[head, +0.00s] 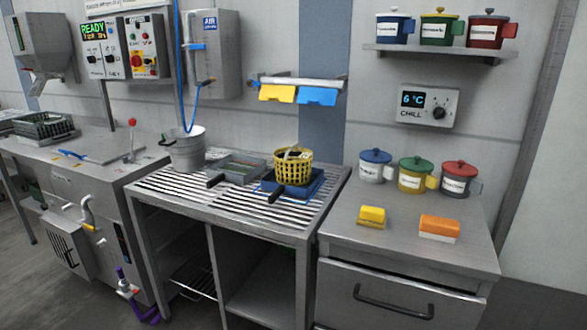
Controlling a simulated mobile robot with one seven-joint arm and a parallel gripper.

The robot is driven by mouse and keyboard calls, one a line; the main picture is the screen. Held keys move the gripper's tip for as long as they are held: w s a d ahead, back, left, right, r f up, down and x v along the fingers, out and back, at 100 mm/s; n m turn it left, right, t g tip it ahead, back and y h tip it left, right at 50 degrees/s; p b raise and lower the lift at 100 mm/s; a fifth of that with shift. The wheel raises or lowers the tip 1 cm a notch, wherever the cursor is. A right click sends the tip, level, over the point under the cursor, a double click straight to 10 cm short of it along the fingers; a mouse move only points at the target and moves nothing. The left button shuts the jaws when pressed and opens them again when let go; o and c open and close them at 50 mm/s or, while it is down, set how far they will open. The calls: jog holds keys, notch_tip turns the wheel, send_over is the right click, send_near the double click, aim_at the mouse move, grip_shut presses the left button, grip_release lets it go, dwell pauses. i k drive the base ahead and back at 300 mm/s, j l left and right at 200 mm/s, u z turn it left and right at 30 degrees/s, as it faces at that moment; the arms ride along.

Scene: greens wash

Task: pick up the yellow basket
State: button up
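The yellow basket (292,169) is a round, open-mesh basket on the slatted drain table in the middle of the head view. It stands upright on a blue tray (314,187). Something pale and dark shows inside its top, too small to tell what. My gripper is not in the view, and nothing is seen touching the basket.
A metal bucket (186,150) and a grey tray (238,168) stand left of the basket. Dark handles stick out toward the front. Lidded canisters (416,175) and two sponges stand at right. Yellow and blue pieces hang from a rail (297,81) above.

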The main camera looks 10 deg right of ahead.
aim_at(295, 174)
jog(key=i+j+z, duration=0.25)
jog(key=i+j, duration=0.15)
jog(key=j, duration=0.2)
jog(key=i+j+z, duration=0.1)
jog(key=j, duration=0.25)
jog(key=i+j+z, duration=0.15)
jog(key=i+j, duration=0.15)
jog(key=i+j+z, duration=0.1)
jog(key=j, duration=0.3)
jog(key=i+j+z, duration=0.15)
jog(key=j, duration=0.2)
jog(key=i+j+z, duration=0.1)
jog(key=j, duration=0.3)
jog(key=i+j+z, duration=0.15)
jog(key=j, duration=0.25)
jog(key=i, duration=0.95)
